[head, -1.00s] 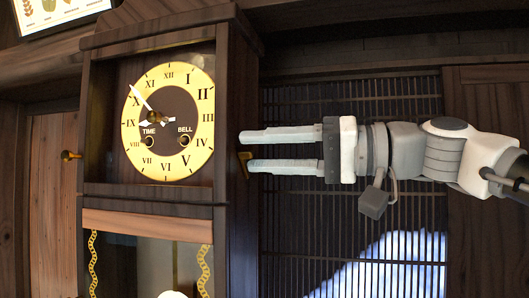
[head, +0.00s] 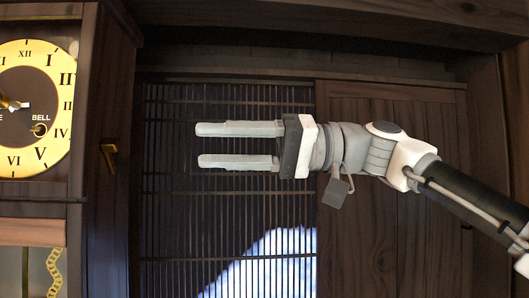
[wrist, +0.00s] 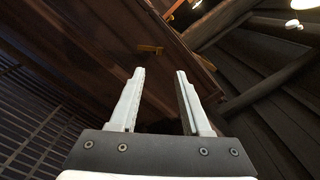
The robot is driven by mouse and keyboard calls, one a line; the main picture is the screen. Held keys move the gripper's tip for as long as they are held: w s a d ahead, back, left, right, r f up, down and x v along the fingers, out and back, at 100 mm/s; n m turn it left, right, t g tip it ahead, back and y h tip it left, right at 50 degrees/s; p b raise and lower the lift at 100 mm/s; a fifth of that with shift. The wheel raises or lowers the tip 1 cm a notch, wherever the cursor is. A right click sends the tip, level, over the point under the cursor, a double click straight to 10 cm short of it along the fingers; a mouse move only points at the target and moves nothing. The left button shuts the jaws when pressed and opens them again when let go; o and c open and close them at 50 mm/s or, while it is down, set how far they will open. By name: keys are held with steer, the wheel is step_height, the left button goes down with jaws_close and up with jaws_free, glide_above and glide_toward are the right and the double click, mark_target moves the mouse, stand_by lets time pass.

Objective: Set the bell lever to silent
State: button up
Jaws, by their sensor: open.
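The brass bell lever (head: 109,157) sticks out from the right side wall of the dark wooden wall clock (head: 118,70). In the head view it shows a short top bar and a part slanting down. In the wrist view the lever (wrist: 150,49) lies beyond and between the fingertips, slightly left of centre. My gripper (head: 198,145) is open and empty, its fingers pointing left, one above the other. It is to the right of the lever at about the same height, with a clear gap. The dial (head: 62,100) is cut off at the left edge.
A slatted lattice panel (head: 170,220) with a bright patch low down stands behind my gripper. Plain wooden panels (head: 380,240) are to its right. A wooden beam (head: 300,25) runs overhead. The space between fingertips and clock side is free.

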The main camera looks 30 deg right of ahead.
steer(key=v, duration=0.6)
stand_by(0.3)
steer(key=s+a+f+m+t+h, duration=0.1)
steer(key=a+f+h, duration=0.3)
steer(key=f, duration=0.5)
steer(key=s+a+f+m+t+h, duration=0.15)
steer(key=a+f+h, duration=0.3)
steer(key=f, duration=0.45)
steer(key=s+d+f+m+g+h, duration=0.1)
steer(key=f+h, duration=0.3)
steer(key=f, duration=0.7)
steer(key=s+d+f+g+h, duration=0.2)
steer(key=f+h, duration=0.2)
steer(key=f, duration=0.8)
steer(key=shift+f+m, duration=0.35)
steer(key=shift+s+h, duration=0.1)
steer(key=shift+h, duration=0.15)
